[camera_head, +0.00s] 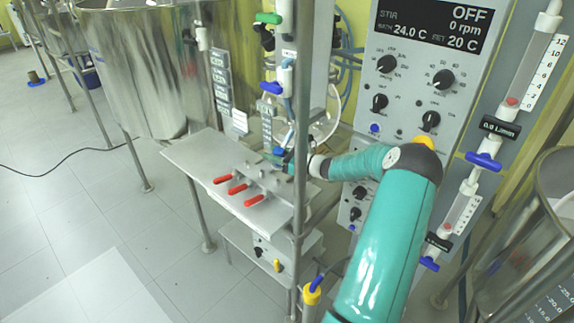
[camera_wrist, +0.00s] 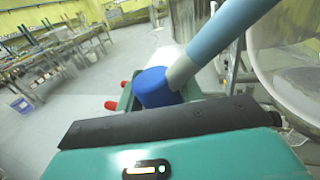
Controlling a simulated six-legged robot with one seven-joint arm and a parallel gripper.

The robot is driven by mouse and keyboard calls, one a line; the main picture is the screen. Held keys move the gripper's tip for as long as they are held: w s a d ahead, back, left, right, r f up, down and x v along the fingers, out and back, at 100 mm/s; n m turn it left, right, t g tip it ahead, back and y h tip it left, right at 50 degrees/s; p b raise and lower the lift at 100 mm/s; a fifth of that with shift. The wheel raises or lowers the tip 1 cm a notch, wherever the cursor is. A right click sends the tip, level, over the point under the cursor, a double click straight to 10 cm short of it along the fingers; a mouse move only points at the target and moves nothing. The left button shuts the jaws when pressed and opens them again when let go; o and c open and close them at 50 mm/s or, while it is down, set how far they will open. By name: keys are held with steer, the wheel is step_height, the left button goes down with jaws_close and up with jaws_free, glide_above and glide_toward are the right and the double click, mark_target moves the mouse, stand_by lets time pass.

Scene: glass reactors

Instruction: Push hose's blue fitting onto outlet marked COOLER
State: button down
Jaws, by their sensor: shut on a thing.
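My gripper (camera_head: 290,160) is at the steel shelf behind the front post, and its end is partly hidden by that post. In the wrist view the hose's blue fitting (camera_wrist: 155,88) sits between my gripper's jaws, with the light blue hose (camera_wrist: 222,38) running up to the right from it. My gripper is shut on this fitting. In the head view the fitting is too small to make out clearly. No label reading COOLER is legible, so I cannot tell which outlet it is.
The steel shelf (camera_head: 190,155) carries several red-handled valves (camera_head: 238,189) just left of my gripper. A vertical post (camera_head: 301,120) stands close in front. The control panel (camera_head: 425,85) is to the right, a steel vessel (camera_head: 150,70) to the left.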

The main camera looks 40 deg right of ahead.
steer(key=w, duration=0.8)
steer(key=shift+s+d+r, duration=0.15)
steer(key=shift+r, duration=0.75)
steer(key=shift+s+d+r, duration=0.15)
steer(key=shift+r, duration=0.8)
steer(key=shift+s+d+r, duration=0.15)
steer(key=shift+r, duration=0.75)
steer(key=shift+s+f, duration=0.1)
